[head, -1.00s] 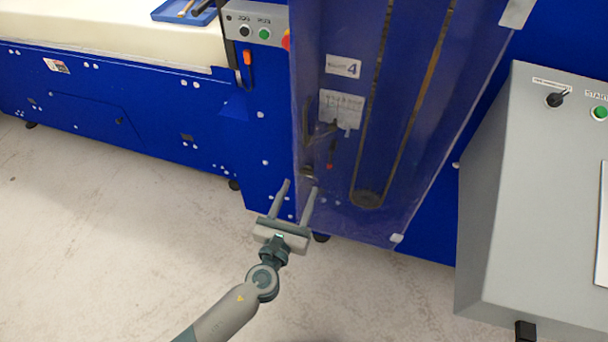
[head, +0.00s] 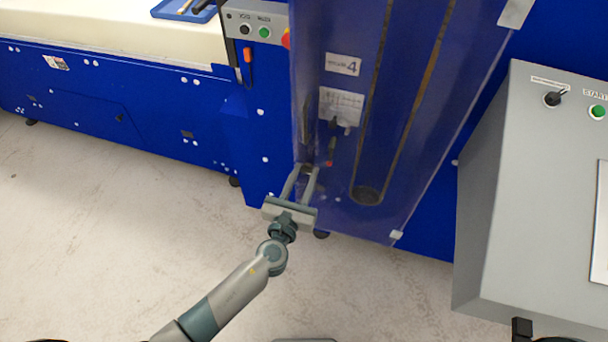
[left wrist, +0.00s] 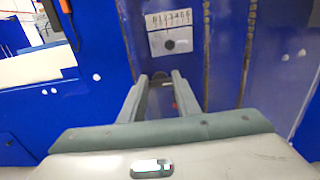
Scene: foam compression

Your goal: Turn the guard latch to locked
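The clear guard (head: 420,130) covers the blue machine front, with a belt loop behind it. The guard latch (left wrist: 160,79) is a small dark piece low at the guard's left edge, mostly hidden by my fingers. My left gripper (head: 306,170) reaches up to it from below. Its fingers have narrowed, with a gap between them, and their tips sit on either side of the latch. The left wrist view shows these fingertips (left wrist: 160,77) with the dark piece between them; contact is hard to make out.
A dark upright handle (head: 306,122) is above the latch on the guard's left edge. A red-tipped lever (head: 331,150) shows behind the guard. A grey control console (head: 510,200) stands at right. The floor (head: 120,230) at left is open.

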